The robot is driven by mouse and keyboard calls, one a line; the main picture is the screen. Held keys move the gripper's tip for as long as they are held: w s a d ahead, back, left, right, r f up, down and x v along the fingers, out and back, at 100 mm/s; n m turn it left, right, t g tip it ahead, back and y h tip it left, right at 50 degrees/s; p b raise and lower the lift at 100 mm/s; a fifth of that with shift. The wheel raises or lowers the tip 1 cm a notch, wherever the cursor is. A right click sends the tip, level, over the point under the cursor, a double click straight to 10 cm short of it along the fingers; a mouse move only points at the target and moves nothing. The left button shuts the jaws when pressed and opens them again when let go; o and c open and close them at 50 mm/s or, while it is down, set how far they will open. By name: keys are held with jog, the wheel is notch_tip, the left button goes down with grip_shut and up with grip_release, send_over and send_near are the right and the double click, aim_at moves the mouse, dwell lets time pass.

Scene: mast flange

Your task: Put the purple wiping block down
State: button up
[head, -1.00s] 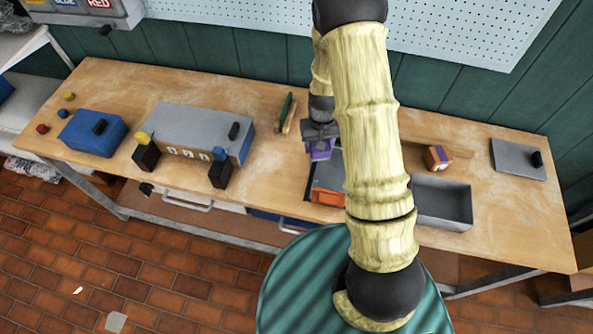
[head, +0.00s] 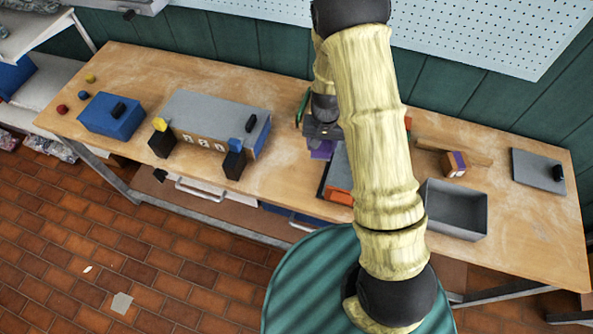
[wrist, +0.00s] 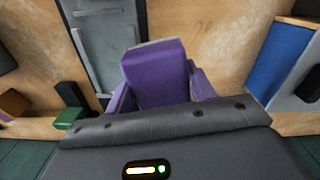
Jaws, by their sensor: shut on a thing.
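The purple wiping block (wrist: 155,75) sits between the purple-sided fingers of my gripper (wrist: 160,88) in the wrist view, with a grey strip along its far edge. My gripper is shut on it. In the head view my gripper (head: 322,132) is over the back middle of the workbench (head: 285,180), and the purple block (head: 322,150) shows just below it, partly hidden by my arm.
A grey box with a blue end (head: 215,110) stands left of my gripper. A grey and orange item (head: 338,194) lies close on the right, partly hidden. A green piece (head: 303,107) is just behind. An open grey bin (head: 455,212) stands farther right.

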jog(key=m, duration=0.2)
send_over(296, 172)
jog(key=shift+w+r, duration=0.1)
jog(key=shift+r, duration=0.2)
jog(key=shift+f+p, duration=0.55)
jog(key=shift+f, duration=2.4)
jog(key=shift+f+p, duration=0.65)
jog(key=shift+f, duration=1.45)
jog(key=shift+f+b, duration=0.3)
jog(key=shift+b, duration=0.05)
